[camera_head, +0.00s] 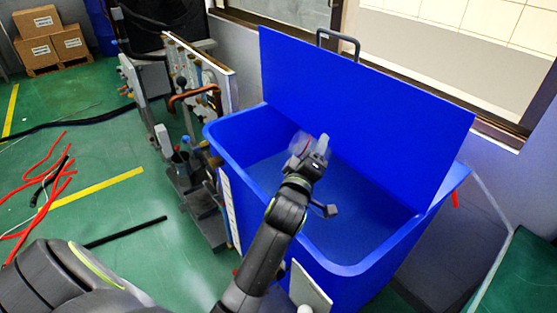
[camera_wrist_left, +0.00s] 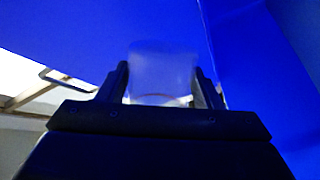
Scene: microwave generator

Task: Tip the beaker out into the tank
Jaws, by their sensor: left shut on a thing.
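The blue tank (camera_head: 225,146) stands in the middle of the head view with its lid (camera_head: 370,120) raised along the far side. My left gripper (camera_head: 309,152) is over the tank's opening, inside the rim as seen from the head. It is shut on the clear beaker (camera_head: 300,143), which shows faintly beside the fingers. In the left wrist view the beaker (camera_wrist_left: 162,72) sits between the two fingers (camera_wrist_left: 162,90), with blue walls behind it. The beaker looks tilted, but its exact angle and contents cannot be told. My right gripper is not in view.
A rack of equipment (camera_head: 190,110) stands close to the tank's left side. Red and black cables (camera_head: 45,190) lie on the green floor at the left. Cardboard boxes (camera_head: 52,38) are stacked at the far left. A wall and window frame are behind the lid.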

